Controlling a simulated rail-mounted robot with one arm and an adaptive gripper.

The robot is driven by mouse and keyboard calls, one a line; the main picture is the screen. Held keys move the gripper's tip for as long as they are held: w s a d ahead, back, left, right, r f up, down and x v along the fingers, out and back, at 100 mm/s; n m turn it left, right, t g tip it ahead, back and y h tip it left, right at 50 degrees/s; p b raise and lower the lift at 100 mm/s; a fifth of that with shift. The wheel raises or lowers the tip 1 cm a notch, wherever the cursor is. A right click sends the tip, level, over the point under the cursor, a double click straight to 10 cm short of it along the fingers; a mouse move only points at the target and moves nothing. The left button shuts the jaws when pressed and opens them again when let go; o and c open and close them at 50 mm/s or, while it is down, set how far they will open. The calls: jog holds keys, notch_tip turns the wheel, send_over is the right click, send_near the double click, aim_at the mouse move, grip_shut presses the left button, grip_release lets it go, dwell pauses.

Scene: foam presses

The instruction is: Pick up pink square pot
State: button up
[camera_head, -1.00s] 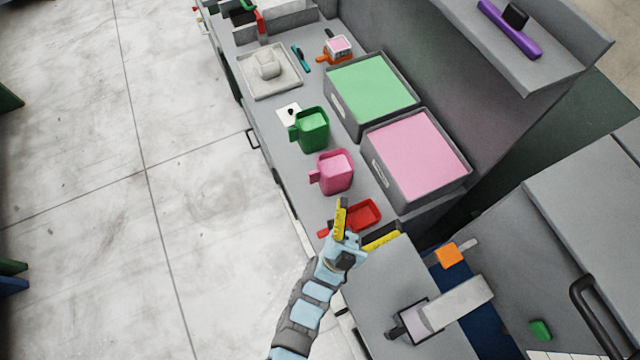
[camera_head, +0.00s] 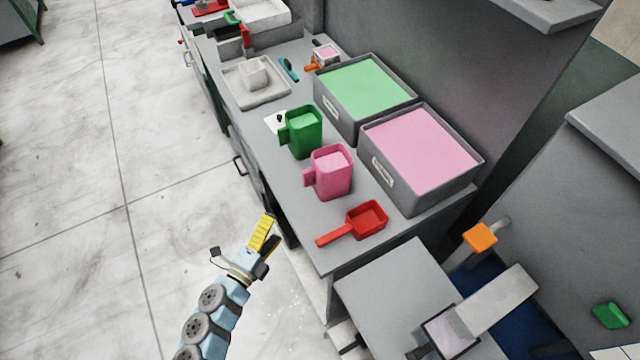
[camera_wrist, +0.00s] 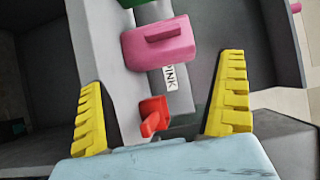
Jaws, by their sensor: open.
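The pink square pot (camera_head: 330,176) stands upright on the grey bench, its handle pointing left in the head view. It holds pale pink material. My gripper (camera_head: 268,240) is off the bench's front edge, below and left of the pot, apart from it. In the wrist view the pink pot (camera_wrist: 160,44) is ahead, between and beyond the two yellow fingers. My gripper (camera_wrist: 166,105) is open, with nothing held between the fingers.
A red scoop (camera_head: 366,220) lies in front of the pot. A green pot (camera_head: 301,135) stands just behind it. A bin of pink material (camera_head: 385,187) is to its right, and a bin of green material (camera_head: 334,117) farther back. The floor at left is clear.

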send_near(306, 180)
jog(key=x, duration=0.4)
jog(key=shift+w+f, duration=0.2)
jog(key=shift+w, duration=0.05)
jog(key=shift+w+d, duration=0.45)
jog(key=shift+w, duration=0.15)
jog(key=shift+p+x, duration=0.3)
jog(key=shift+x, duration=1.65)
jog(key=shift+w+d, duration=0.35)
jog(key=shift+w, duration=0.15)
jog(key=shift+c, duration=0.3)
jog(key=c, duration=1.2)
